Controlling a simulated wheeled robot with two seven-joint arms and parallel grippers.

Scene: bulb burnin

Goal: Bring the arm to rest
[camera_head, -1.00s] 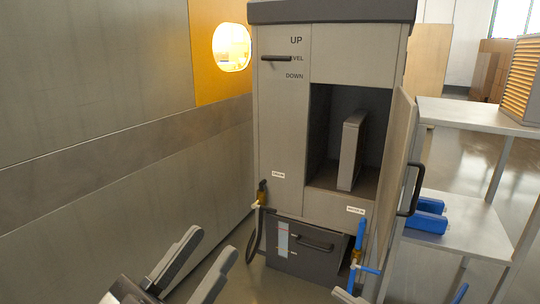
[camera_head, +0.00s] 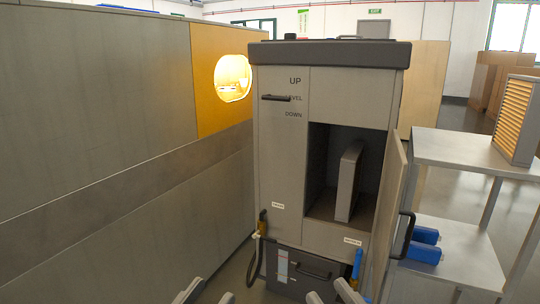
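My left gripper (camera_head: 207,294) is at the bottom edge, left of centre, in the head view. Its two fingers stand apart with nothing seen between them. My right gripper (camera_head: 331,294) shows only its fingertips at the bottom edge, in front of the cabinet's lower drawer; they are apart, and nothing shows between them. Both arms are otherwise out of the picture. The grey cabinet (camera_head: 282,180) stands ahead, with its door (camera_head: 391,215) swung open to the right. A grey upright slab (camera_head: 348,182) stands inside the open compartment.
A lever (camera_head: 276,98) on the cabinet points beside the middle label. A shelf unit (camera_head: 455,152) at right carries a slatted box (camera_head: 516,120) on top and blue items (camera_head: 424,251) below. A long grey wall (camera_head: 90,130) with a lit round window (camera_head: 233,78) runs along the left.

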